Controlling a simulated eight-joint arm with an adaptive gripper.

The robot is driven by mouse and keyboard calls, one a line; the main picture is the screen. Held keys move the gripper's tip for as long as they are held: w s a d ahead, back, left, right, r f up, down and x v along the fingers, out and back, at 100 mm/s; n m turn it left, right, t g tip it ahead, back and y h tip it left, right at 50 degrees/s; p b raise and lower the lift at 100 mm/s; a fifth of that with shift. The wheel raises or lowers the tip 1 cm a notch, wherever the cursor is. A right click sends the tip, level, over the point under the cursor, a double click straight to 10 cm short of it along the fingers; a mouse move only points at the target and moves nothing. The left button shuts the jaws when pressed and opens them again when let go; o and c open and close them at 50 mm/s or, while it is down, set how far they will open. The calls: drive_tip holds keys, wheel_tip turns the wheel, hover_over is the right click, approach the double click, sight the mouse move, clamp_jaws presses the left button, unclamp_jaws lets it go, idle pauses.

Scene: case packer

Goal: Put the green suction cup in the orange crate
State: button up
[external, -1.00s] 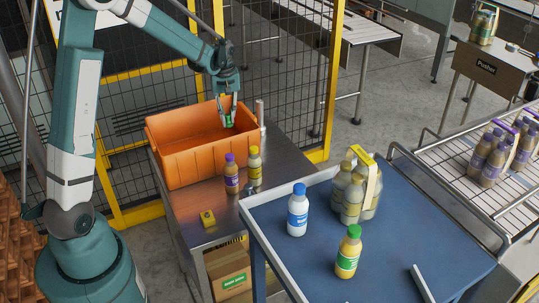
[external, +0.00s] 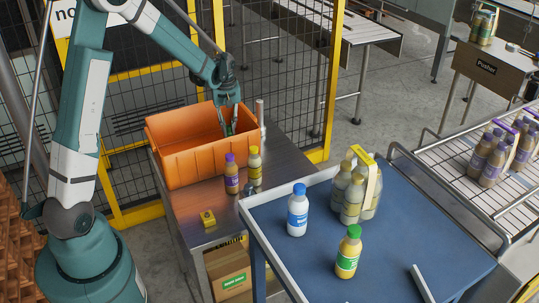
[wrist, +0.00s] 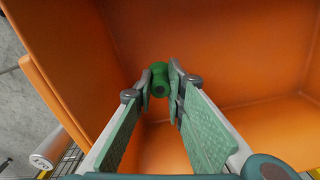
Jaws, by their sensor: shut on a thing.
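The green suction cup (wrist: 160,80) is held between the fingertips of my gripper (wrist: 160,88). My gripper is shut on it. In the external view my gripper (external: 228,131) points down into the orange crate (external: 197,163) at its right end, with the fingertips below the rim level as seen. The suction cup shows there only as a small green patch between the fingers. In the wrist view the orange crate (wrist: 230,45) fills most of the background, and its inside looks empty around the suction cup.
A purple-capped bottle (external: 231,175) and a yellow-capped bottle (external: 254,166) stand in front of the crate on the metal table. A small yellow object (external: 207,218) lies nearer the front. A blue-topped table (external: 400,255) with bottles is on the right. A grey post (external: 260,112) stands beside the crate.

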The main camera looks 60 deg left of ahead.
sight(229, 134)
drive_tip(key=shift+f, duration=0.75)
drive_tip(key=shift+f, duration=0.1)
drive_tip(key=shift+f, duration=2)
drive_tip(key=shift+f, duration=0.2)
drive_tip(key=o, duration=0.8)
drive_tip(key=shift+r, duration=0.15)
drive_tip(key=shift+r, duration=6.05)
